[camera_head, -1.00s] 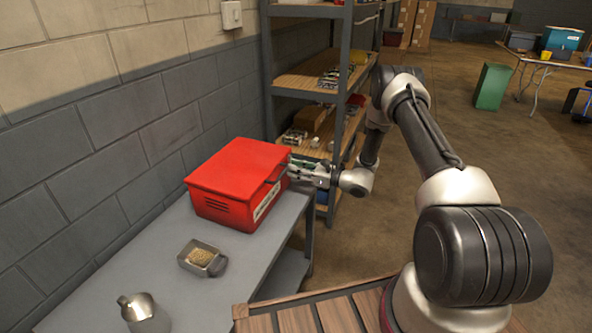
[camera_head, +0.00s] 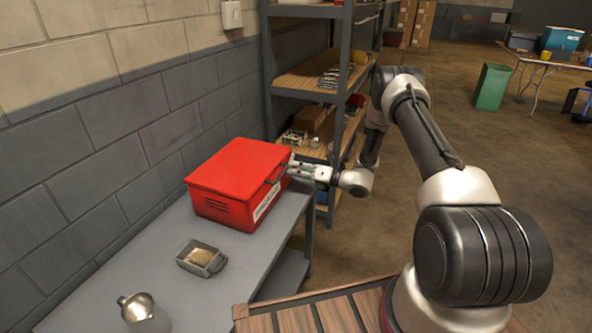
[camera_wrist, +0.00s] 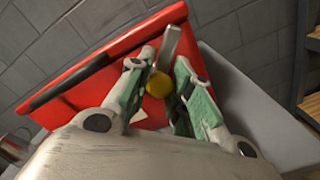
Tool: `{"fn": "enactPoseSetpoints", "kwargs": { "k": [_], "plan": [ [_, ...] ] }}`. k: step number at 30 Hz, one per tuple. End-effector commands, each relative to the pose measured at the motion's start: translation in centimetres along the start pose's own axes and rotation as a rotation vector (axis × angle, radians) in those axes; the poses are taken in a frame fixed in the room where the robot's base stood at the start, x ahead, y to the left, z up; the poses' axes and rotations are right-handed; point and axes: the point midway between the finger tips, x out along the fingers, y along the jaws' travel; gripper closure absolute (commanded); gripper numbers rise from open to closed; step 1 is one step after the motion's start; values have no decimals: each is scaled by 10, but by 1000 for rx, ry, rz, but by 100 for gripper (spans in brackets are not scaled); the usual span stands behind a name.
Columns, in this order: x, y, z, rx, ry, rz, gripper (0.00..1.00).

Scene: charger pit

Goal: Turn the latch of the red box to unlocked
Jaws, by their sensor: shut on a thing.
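The red box (camera_head: 238,178) stands on the grey bench against the wall, with its lid down. My gripper (camera_head: 296,170) is at the right end of the box's front side in the head view. In the wrist view the red box (camera_wrist: 110,70) fills the upper middle. There my gripper (camera_wrist: 160,88) has its green-padded fingers on either side of the latch, a grey lever (camera_wrist: 171,45) with a round yellow knob (camera_wrist: 160,84) at its lower end. The fingers are shut on the latch. The fingers and palm hide part of the box front.
The grey bench (camera_head: 105,262) also holds a small metal tray (camera_head: 201,258) with grainy contents and a metal jug (camera_head: 143,312). A shelf rack (camera_head: 343,100) stands just behind my gripper. A light switch (camera_head: 231,14) is on the wall.

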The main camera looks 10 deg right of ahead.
Motion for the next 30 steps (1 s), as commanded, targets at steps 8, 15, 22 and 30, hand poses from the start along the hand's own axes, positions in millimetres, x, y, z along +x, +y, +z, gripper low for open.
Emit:
{"fn": "enactPoseSetpoints", "kwargs": {
  "k": [8, 15, 22, 30],
  "plan": [
    [-1, -1, 0, 261, -1, -1, 100],
    [-1, -2, 0, 479, -2, -2, 100],
    [-1, -2, 0, 648, -2, -2, 100],
    [-1, -3, 0, 767, -3, -2, 100]
  ]
}}
